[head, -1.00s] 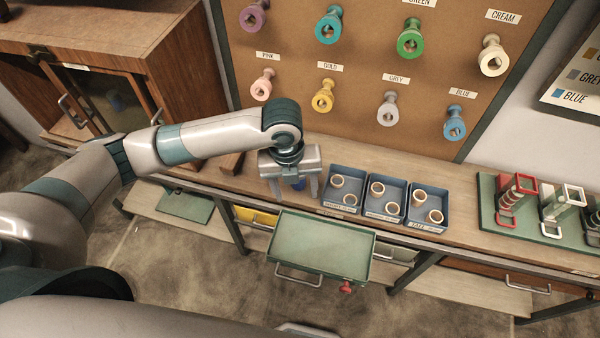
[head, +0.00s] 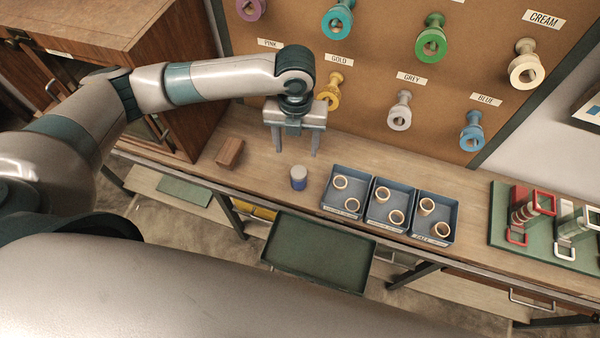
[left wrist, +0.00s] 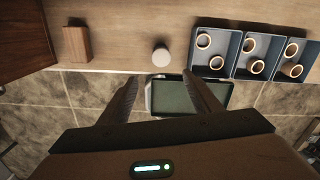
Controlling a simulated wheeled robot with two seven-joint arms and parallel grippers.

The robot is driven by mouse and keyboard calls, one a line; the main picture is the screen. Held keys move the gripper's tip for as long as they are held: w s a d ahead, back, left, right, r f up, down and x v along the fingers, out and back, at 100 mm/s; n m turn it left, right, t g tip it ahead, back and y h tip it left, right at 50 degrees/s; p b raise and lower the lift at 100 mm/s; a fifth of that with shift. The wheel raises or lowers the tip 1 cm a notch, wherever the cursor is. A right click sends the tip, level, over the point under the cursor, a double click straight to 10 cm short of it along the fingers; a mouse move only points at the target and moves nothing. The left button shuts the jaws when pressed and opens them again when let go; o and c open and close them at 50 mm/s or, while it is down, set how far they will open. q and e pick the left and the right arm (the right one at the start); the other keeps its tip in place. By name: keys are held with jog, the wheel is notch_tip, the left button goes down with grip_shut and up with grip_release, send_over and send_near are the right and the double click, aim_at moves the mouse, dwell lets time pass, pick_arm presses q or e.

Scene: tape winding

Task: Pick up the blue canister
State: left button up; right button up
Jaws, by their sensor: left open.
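The blue canister (head: 298,178) stands upright on the wooden bench, left of the blue trays. It has a pale grey top and a blue lower part. In the left wrist view its round pale top (left wrist: 161,57) shows beyond my fingertips. My left gripper (head: 296,152) is open and empty, with its fingers pointing down. It appears raised above the bench, and the canister shows just below its fingertips in the head view. The fingers also show in the left wrist view (left wrist: 160,80), spread apart with nothing between them. My right gripper is not in view.
Three blue trays (head: 369,224) with pale rings stand right of the canister. A brown wooden block (head: 229,152) lies to its left. A green tray (head: 318,255) sits in front, below the bench. A pegboard (head: 375,50) with coloured spools rises behind.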

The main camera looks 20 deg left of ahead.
pick_arm(q)
send_near(297, 173)
jog(key=shift+s, duration=0.1)
notch_tip(297, 173, down, 6)
jog(key=b, duration=0.4)
jog(key=shift+f+b, duration=0.8)
jog(key=shift+b, duration=0.1)
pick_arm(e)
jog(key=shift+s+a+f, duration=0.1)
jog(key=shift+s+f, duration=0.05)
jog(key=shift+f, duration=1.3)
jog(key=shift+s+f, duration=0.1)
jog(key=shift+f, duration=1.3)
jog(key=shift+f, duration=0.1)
